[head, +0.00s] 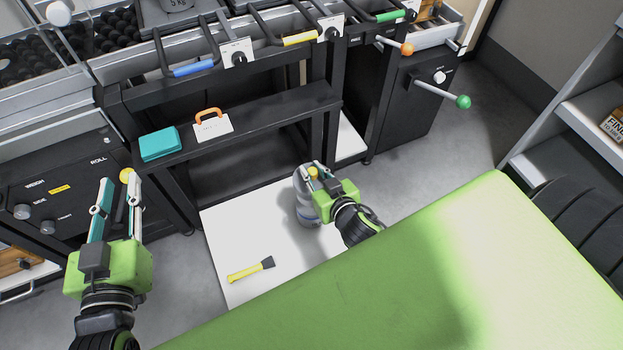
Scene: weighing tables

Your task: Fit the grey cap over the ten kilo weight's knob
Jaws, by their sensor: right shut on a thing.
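A grey cylindrical weight (304,208) stands upright on a white board on the floor. Its mark is too small to read. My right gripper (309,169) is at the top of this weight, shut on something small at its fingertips. A yellow piece (313,173) shows between the fingers; I cannot tell whether it is part of the weight's knob. The grey cap cannot be made out clearly. My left gripper (119,180) is open and empty, raised at the left in front of the dark machine.
The white board (228,228) also bears a yellow-handled brush (250,269). A teal box (160,143) and an orange-handled tag (212,123) lie on the black shelf behind. Levers with coloured knobs (463,102) jut out at the right.

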